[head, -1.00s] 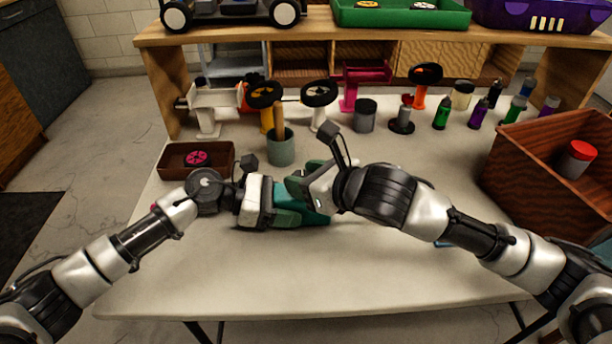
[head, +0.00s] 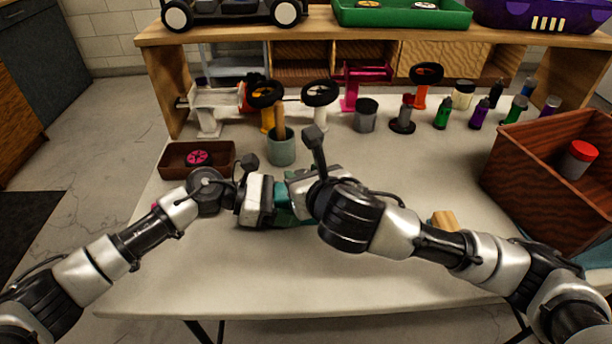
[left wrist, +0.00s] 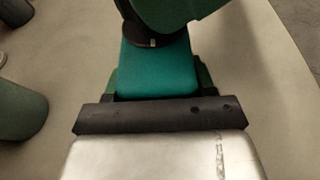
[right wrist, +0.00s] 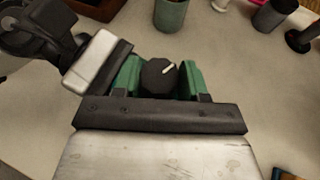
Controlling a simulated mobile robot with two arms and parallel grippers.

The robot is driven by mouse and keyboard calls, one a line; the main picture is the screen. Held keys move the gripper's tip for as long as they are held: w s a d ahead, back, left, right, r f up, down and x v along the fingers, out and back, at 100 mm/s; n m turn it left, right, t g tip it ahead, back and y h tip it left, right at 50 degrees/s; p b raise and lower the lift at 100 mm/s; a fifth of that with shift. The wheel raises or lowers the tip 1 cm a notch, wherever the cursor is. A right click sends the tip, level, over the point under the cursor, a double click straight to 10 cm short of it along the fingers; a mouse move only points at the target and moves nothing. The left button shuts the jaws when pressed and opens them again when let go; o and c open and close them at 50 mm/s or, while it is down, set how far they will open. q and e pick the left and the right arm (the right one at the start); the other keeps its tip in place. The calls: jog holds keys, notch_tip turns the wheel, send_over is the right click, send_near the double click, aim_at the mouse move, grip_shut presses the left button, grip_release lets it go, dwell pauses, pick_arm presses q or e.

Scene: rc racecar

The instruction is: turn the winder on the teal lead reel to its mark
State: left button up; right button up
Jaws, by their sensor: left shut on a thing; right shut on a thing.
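The teal lead reel (head: 281,190) is mostly hidden between my two grippers in the head view. Its teal body (left wrist: 158,72) fills the middle of the left wrist view. My left gripper (head: 270,207) is shut on this body from the left. The winder (right wrist: 159,76) is a dark round knob with a white pointer line aimed up and right in the right wrist view. My right gripper (right wrist: 160,82) is shut on it, with green fingers on both sides. A small pale tick shows on a dark part by the body in the left wrist view; whether it is the mark I cannot tell.
A green-grey cup (head: 281,150) and a brown tray (head: 168,160) with a pink wheel stand behind the grippers. A wooden block (head: 443,220) lies beyond my right forearm. A wooden crate (head: 540,190) stands at the right. The front of the table is clear.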

jog(key=m+h, duration=0.3)
jog(key=m+t+h, duration=0.1)
jog(key=h, duration=0.1)
jog(key=shift+a+m, duration=0.25)
jog(key=shift+m, duration=0.05)
jog(key=shift+m+g+h, duration=0.4)
jog(key=shift+m+h, duration=1.1)
jog(key=shift+h, duration=0.4)
jog(key=o, duration=0.9)
jog(key=shift+o, duration=0.2)
notch_tip(320, 180, up, 10)
